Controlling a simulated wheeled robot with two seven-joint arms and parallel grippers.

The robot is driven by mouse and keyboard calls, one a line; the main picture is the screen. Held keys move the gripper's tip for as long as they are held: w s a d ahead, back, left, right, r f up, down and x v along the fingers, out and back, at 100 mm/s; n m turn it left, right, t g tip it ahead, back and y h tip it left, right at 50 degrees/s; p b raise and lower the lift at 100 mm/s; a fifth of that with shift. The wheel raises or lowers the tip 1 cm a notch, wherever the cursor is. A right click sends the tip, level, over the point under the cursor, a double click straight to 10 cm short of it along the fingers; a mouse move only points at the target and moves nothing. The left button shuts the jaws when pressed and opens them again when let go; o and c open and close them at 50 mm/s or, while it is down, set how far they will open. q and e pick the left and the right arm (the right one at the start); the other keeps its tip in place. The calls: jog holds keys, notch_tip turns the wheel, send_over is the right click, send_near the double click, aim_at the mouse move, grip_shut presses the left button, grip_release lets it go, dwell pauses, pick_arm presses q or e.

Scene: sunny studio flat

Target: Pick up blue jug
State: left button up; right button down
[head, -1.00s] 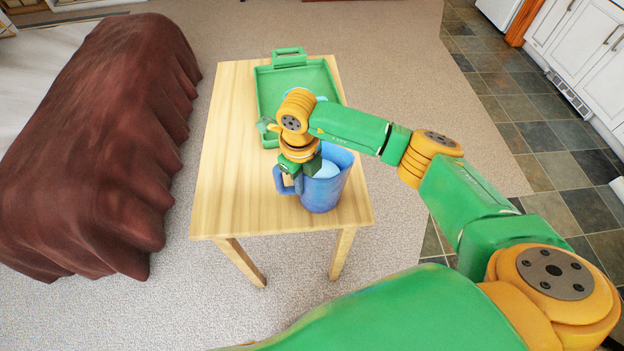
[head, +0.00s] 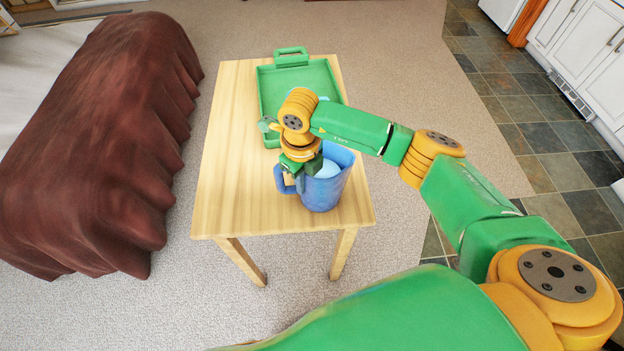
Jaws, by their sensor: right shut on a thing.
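The blue jug (head: 325,190) stands upright near the front of the wooden table (head: 240,130), its handle on the left side. Something pale blue shows inside its open top. My right gripper (head: 299,178) comes down from above at the jug's handle side and is shut on the jug, at or near the top of the handle. The fingertips are partly hidden by the wrist and the jug. My left gripper is not in view.
A green tray (head: 265,92) with raised walls lies on the far part of the table, partly hidden behind my right arm. A brown draped couch (head: 100,150) stands to the left. White cabinets (head: 580,45) are at the right. The table's left side is bare.

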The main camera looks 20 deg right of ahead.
jog(key=shift+r, duration=0.1)
jog(key=shift+w+r, duration=0.1)
jog(key=shift+r, duration=0.45)
jog(key=s+a+r+b, duration=0.3)
jog(key=s+a+r, duration=0.2)
jog(key=s+r, duration=0.6)
jog(key=shift+s+r+b, duration=0.3)
jog(key=shift+s+r, duration=0.05)
jog(key=shift+s, duration=0.8)
